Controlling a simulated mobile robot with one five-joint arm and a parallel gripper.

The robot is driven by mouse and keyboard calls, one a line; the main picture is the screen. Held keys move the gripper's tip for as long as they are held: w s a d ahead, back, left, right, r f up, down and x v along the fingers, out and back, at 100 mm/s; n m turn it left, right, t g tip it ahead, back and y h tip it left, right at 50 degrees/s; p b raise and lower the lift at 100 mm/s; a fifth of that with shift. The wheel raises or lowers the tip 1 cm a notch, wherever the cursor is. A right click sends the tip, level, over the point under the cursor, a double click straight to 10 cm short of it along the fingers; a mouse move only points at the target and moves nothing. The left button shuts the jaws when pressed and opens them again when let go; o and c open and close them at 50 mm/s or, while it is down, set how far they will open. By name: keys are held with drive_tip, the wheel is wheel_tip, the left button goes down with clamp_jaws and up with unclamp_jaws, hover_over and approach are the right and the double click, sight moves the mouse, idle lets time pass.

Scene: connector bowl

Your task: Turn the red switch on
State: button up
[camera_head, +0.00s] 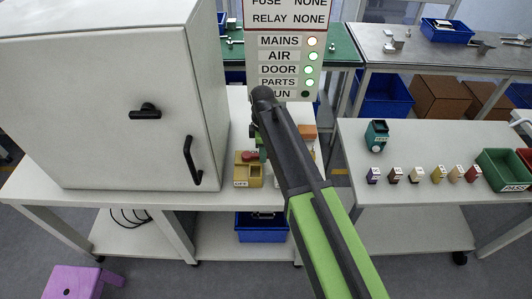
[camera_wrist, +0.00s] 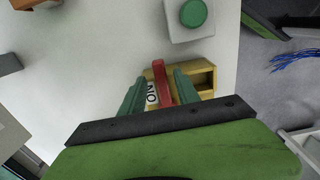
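The red switch (camera_wrist: 162,84) is a bar-like lever on a yellow box (camera_wrist: 203,77) in the wrist view. A white ON label (camera_wrist: 151,95) lies just left of the lever. My gripper (camera_wrist: 160,90) has its two green fingers on either side of the lever, with gaps visible between lever and fingers. In the head view the yellow box (camera_head: 248,172) stands on the white table with an OFF label on its front. The red switch (camera_head: 249,156) shows on its top. My arm hides most of the gripper there.
A white box with a green button (camera_wrist: 193,13) sits beside the yellow box. A large grey cabinet (camera_head: 110,100) stands left. The sign panel (camera_head: 285,60) has a dark RUN lamp and lit lamps above it. Several small coloured pieces and a green tray (camera_head: 503,172) are on the right table.

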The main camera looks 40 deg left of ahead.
wheel_tip(320, 180, up, 17)
drive_tip(key=p, duration=1.7)
drive_tip(key=shift+r, duration=0.2)
